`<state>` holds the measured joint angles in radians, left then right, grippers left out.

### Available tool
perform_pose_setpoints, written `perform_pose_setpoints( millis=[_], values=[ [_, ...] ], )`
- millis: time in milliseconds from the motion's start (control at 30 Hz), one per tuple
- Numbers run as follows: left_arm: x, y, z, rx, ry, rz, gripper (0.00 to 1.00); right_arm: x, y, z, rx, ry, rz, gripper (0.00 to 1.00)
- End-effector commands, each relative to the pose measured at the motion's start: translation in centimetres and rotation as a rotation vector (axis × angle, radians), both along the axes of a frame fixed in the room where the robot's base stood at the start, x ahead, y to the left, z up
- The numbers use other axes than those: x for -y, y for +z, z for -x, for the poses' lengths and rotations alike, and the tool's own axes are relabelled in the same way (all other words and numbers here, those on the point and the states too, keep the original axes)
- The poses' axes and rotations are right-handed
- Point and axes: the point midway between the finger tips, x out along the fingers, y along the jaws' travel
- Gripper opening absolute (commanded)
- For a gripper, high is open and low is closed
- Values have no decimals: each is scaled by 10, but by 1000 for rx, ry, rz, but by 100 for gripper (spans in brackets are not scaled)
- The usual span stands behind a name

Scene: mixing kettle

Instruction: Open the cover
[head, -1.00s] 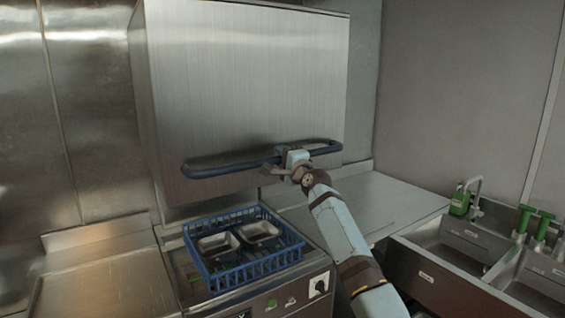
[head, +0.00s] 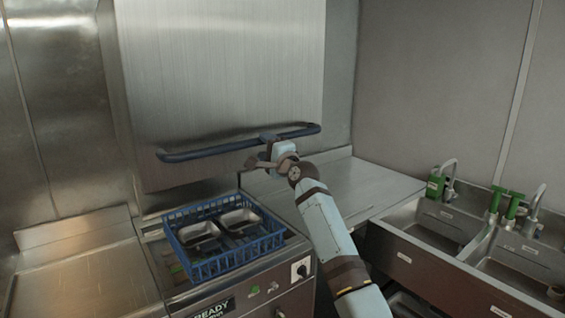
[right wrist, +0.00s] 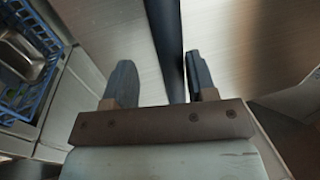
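The cover (head: 220,75) is a large brushed-steel box hood at the back. Its lower edge is above and behind the blue rack, which shows fully. A dark blue bar handle (head: 205,151) runs across the lower front of the cover. My right gripper (head: 262,149) is at the right part of this handle. In the right wrist view the bar (right wrist: 166,35) passes between the two spread fingers of the gripper (right wrist: 159,66), close to the right finger and with a clear gap to the left one. My left gripper is not in view.
The blue rack (head: 180,221) with metal pans (head: 238,219) sits on the machine below the cover. Another steel surface (head: 85,280) lies left.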

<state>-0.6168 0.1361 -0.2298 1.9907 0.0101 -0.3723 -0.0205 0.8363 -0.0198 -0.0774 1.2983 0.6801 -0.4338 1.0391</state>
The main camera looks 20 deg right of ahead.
Motion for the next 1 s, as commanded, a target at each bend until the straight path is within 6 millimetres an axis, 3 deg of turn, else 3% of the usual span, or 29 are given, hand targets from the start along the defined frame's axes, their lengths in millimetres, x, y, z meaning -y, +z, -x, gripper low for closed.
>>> perform_pose_setpoints(
  millis=[200, 433, 600, 1000],
  values=[
    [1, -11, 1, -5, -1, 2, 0, 18, -15, 49, -1, -2, 0, 51],
    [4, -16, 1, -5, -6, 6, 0, 31, -20, 83, -1, -1, 0, 51],
    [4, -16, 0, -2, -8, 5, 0, 35, -21, 93, -1, -1, 0, 51],
    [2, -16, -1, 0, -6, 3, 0, 35, -21, 94, -2, -1, 1, 51]
  ],
)
